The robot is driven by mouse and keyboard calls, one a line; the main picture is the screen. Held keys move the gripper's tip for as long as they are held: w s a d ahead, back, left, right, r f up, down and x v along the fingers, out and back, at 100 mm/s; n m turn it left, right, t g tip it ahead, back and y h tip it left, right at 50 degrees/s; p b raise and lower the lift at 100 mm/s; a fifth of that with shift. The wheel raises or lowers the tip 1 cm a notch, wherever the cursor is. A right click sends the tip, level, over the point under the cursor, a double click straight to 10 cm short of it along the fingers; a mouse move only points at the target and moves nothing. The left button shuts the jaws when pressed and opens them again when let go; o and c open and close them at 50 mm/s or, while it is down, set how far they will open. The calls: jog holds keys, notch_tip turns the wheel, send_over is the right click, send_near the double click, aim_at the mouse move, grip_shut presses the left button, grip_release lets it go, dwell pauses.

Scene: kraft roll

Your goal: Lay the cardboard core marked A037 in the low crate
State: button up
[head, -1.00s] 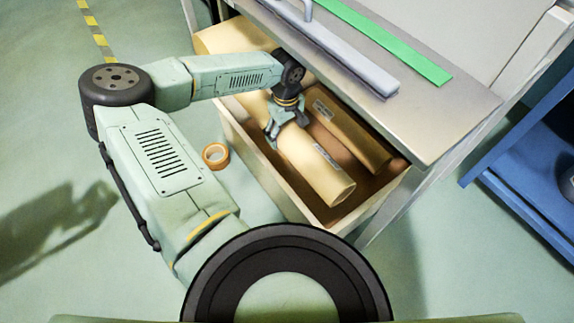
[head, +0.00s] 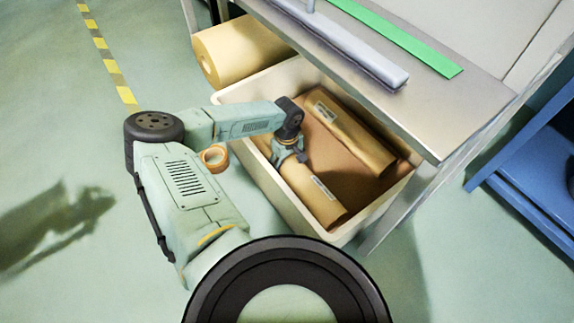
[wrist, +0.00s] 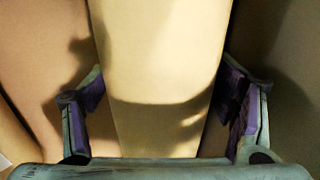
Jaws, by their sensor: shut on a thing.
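A tan cardboard core (head: 303,185) lies lengthwise inside the low crate (head: 262,185), along its left long wall. My gripper (head: 290,154) is shut on this core near its far end. In the wrist view the core (wrist: 160,75) runs between the two purple-padded fingers of my gripper (wrist: 165,110). A white label is on the core, but its text is too small to read. I cannot tell whether the core rests fully on the crate floor. A second labelled core (head: 350,138) lies in the crate to the right, apart from the first.
A metal bench (head: 440,125) with a green strip (head: 395,38) and a grey bar (head: 345,45) overhangs the crate's right side. A large kraft roll (head: 240,50) lies behind the crate. A tape roll (head: 214,158) is on the floor at left. Blue shelving (head: 530,165) stands at right.

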jog(key=shift+w+f, duration=0.1)
jog(key=shift+f, duration=0.15)
jog(key=shift+f, duration=0.2)
jog(key=o, duration=2)
jog(key=shift+c, duration=0.2)
notch_tip(320, 180, up, 12)
jog(key=p, duration=0.3)
jog(key=shift+r, duration=0.2)
